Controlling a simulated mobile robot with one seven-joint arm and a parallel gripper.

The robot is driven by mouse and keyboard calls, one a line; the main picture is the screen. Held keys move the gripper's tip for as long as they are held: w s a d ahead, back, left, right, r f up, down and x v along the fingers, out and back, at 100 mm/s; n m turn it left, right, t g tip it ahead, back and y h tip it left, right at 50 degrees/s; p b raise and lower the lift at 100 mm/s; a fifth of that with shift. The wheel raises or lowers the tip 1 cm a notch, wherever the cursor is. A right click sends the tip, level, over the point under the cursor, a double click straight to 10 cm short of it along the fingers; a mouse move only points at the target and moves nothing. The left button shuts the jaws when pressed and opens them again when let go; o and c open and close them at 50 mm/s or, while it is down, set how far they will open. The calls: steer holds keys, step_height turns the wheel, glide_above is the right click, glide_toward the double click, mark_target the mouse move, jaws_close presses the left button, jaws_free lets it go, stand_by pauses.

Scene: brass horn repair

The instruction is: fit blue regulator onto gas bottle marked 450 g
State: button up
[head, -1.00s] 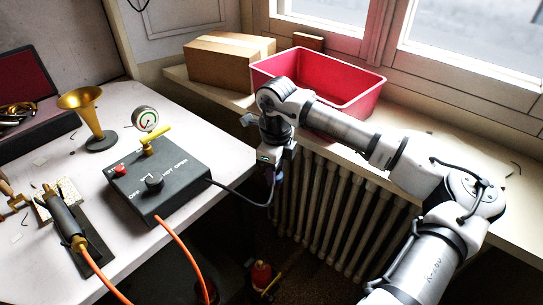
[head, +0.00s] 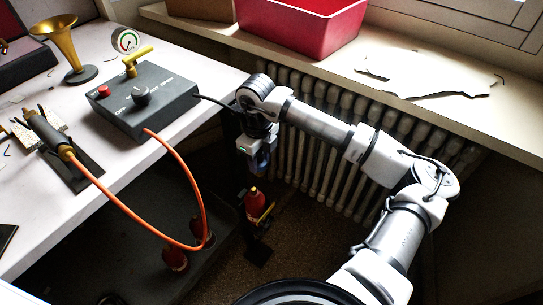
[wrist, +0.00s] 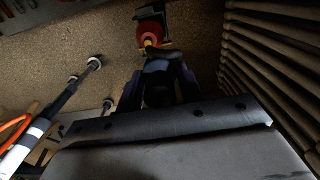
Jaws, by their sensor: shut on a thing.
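My gripper (head: 262,160) points down beside the bench and is shut on a blue piece, seemingly the blue regulator (wrist: 158,66). The dark fingers stand on either side of it and partly hide it. A red gas bottle (head: 255,203) with a yellow part on its side stands low, below my gripper, with a gap between them in the head view. In the wrist view the red bottle (wrist: 151,27) shows just past the blue piece. Two more red bottles stand under the bench, one of them at its lower left (head: 175,259). No weight marking is legible.
A ribbed radiator (head: 320,165) stands close on the right, under the sill with a red bin (head: 310,38).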

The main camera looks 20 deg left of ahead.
steer(key=shift+s+a+f+m+b, duration=0.25)
steer(key=shift+s+a+m+b, duration=0.4)
steer(key=shift+s+a+m, duration=0.25)
steer(key=shift+d+f+b, duration=0.15)
steer(key=shift+b, duration=0.3)
step_height(320, 180, down, 5)
steer(key=b, duration=0.4)
steer(key=shift+b, duration=0.3)
steer(key=shift+b, duration=0.65)
stand_by(0.6)
steer(key=shift+f+b, duration=1.3)
steer(key=shift+b, duration=0.45)
stand_by(1.0)
stand_by(0.4)
steer(key=o, duration=0.9)
steer(key=shift+o, duration=0.7)
